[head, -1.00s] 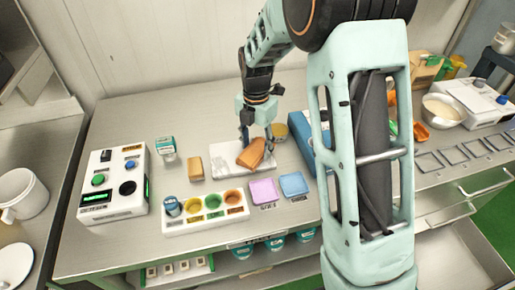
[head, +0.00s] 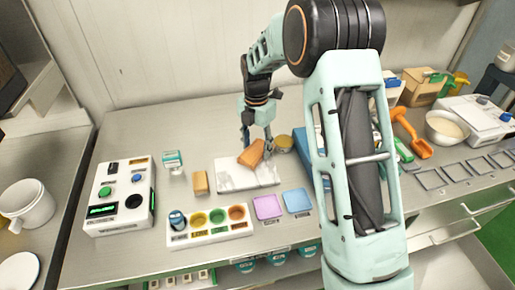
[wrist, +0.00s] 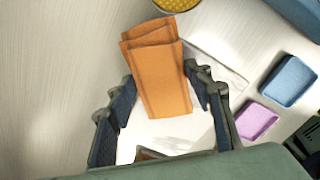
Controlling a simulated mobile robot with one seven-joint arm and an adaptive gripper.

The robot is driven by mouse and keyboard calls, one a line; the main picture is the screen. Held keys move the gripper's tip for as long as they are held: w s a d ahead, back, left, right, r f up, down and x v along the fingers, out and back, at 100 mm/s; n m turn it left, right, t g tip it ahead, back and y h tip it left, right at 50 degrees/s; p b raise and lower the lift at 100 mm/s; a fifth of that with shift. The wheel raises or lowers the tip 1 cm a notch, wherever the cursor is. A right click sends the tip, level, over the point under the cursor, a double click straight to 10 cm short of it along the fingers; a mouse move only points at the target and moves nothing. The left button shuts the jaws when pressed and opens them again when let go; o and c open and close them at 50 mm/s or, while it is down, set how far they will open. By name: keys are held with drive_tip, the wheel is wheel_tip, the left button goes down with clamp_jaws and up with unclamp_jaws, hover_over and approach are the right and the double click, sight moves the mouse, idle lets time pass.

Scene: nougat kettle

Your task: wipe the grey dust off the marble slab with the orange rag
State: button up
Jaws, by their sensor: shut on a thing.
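The orange rag (head: 251,154) is folded and held between the fingers of my gripper (head: 257,140), over the back edge of the marble slab (head: 262,178). In the wrist view the rag (wrist: 160,85) sits between both fingers and hides part of the slab (wrist: 180,134). The slab is white with grey streaks on its front left part in the head view; I cannot tell dust from marble veining there. Whether the rag touches the slab is unclear.
A tan block (head: 200,183) stands left of the slab. A tray of coloured cups (head: 210,234), a pink square dish (head: 267,207) and a blue one (head: 297,201) lie in front. A yellow-topped tin (head: 284,143) and a blue box (head: 308,150) are close on the right.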

drive_tip(key=shift+r, duration=0.1)
drive_tip(key=shift+r+p, duration=1.95)
drive_tip(key=shift+r, duration=0.95)
wheel_tip(320, 180, up, 3)
drive_tip(key=shift+p, duration=1.05)
drive_tip(key=shift+a+f, duration=0.1)
